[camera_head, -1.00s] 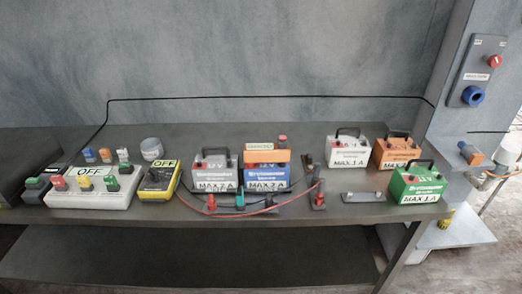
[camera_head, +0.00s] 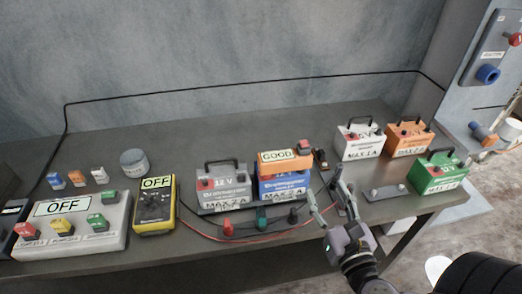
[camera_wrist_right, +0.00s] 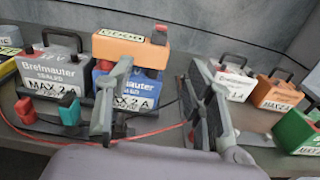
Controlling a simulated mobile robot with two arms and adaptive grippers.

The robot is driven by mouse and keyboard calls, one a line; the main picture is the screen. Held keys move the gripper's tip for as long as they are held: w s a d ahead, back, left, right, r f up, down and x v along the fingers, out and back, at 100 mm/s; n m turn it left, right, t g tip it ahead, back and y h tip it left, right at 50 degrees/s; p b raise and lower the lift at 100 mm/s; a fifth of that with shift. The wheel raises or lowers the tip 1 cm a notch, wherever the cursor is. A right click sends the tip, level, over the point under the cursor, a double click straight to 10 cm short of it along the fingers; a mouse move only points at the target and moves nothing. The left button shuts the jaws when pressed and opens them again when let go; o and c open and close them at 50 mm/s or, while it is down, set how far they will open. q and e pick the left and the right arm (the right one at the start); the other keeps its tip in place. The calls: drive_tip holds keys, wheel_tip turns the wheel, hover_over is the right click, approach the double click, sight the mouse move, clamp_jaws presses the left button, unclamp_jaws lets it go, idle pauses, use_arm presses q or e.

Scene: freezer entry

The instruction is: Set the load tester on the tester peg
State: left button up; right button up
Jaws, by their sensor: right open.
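An orange box (camera_head: 286,165) with a "GOOD" label and a red knob, apparently the load tester, sits on top of the blue battery (camera_head: 284,187). It also shows in the right wrist view (camera_wrist_right: 130,47). My right gripper (camera_head: 325,180) is open and empty, just right of the blue battery and in front of it. I cannot tell for certain which fixture is the tester peg. My left gripper is not in view.
A grey battery (camera_head: 224,187) stands left of the blue one. Red, green and black clips with a red cable lie in front. A yellow meter (camera_head: 154,205) and a switch panel (camera_head: 70,228) are at left. White, orange and green (camera_head: 438,172) batteries stand at right, near a small plate (camera_head: 386,192).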

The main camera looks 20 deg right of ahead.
drive_tip(key=r, duration=0.1)
drive_tip(key=b, duration=0.4)
approach(305, 143)
drive_tip(key=shift+t, duration=0.3)
drive_tip(key=p+x, duration=0.1)
drive_tip(key=x, duration=0.4)
drive_tip(key=p+x, duration=0.2)
drive_tip(key=x, duration=0.3)
drive_tip(key=shift+f, duration=0.2)
drive_tip(key=shift+w+d+f, duration=0.1)
drive_tip(key=shift+w, duration=0.2)
drive_tip(key=shift+s, duration=0.1)
drive_tip(key=shift+c, duration=0.4)
clamp_jaws()
